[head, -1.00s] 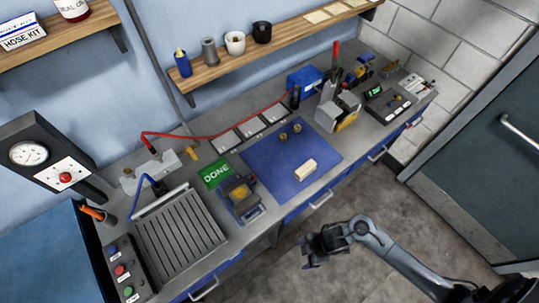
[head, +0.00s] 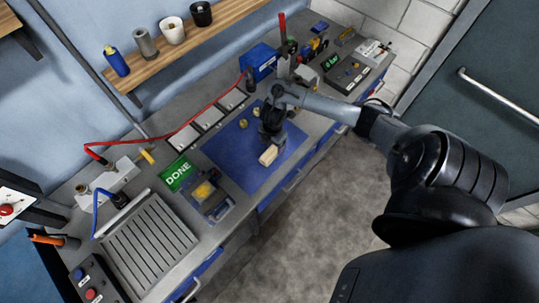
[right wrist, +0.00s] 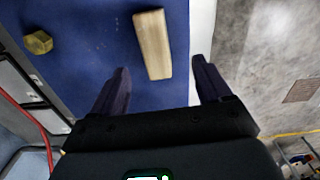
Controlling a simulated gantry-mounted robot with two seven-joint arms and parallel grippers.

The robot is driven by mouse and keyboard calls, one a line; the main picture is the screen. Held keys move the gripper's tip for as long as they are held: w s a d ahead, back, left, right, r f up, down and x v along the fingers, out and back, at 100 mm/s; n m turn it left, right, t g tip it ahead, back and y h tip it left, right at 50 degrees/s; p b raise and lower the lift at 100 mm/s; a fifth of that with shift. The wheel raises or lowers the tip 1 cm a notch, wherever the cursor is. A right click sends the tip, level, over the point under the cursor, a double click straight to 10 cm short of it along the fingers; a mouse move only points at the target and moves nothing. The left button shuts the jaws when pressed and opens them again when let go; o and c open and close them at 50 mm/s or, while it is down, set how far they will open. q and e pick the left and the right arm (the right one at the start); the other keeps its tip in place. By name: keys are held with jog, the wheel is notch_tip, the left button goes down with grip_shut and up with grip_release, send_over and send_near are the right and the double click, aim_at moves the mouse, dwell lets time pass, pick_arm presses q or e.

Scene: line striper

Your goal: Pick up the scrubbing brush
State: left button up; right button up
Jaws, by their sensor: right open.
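The scrubbing brush appears to be the pale wooden block (head: 268,155) lying on the blue mat (head: 228,153) near its front edge. Its bristles cannot be made out. In the right wrist view the block (right wrist: 152,44) lies just beyond and between the two fingertips. My right gripper (head: 270,139) is over the mat, right behind the block in the head view. It is open and empty, and in the right wrist view its fingers (right wrist: 160,66) are spread wider than the block. My left gripper is not in view.
A blue box (head: 260,62) and a red hose (head: 160,138) are behind. The mat's left part is clear.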

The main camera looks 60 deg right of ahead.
aim_at(271, 152)
jog(key=shift+w+d+f, duration=0.1)
jog(key=shift+w+f, duration=0.1)
jog(key=shift+f, duration=1.85)
jog(key=shift+w+d+f, duration=0.1)
jog(key=shift+w+f, duration=0.05)
jog(key=shift+f, duration=1.85)
jog(key=c, duration=1.2)
jog(key=shift+r, duration=0.1)
jog(key=shift+r, duration=0.45)
jog(key=r, duration=0.3)
jog(key=shift+s+a+r, duration=0.1)
jog(key=shift+s+r, duration=0.15)
jog(key=shift+s, duration=0.05)
jog(key=s+a+r, duration=0.1)
jog(key=s+r, duration=0.2)
jog(key=s, duration=0.2)
jog(key=s+a+r+p, duration=0.1)
jog(key=s+r, duration=0.2)
jog(key=s, duration=0.2)
jog(key=shift+s+a+r, duration=0.15)
jog(key=shift+s+r, duration=0.1)
jog(key=shift+s, duration=0.15)
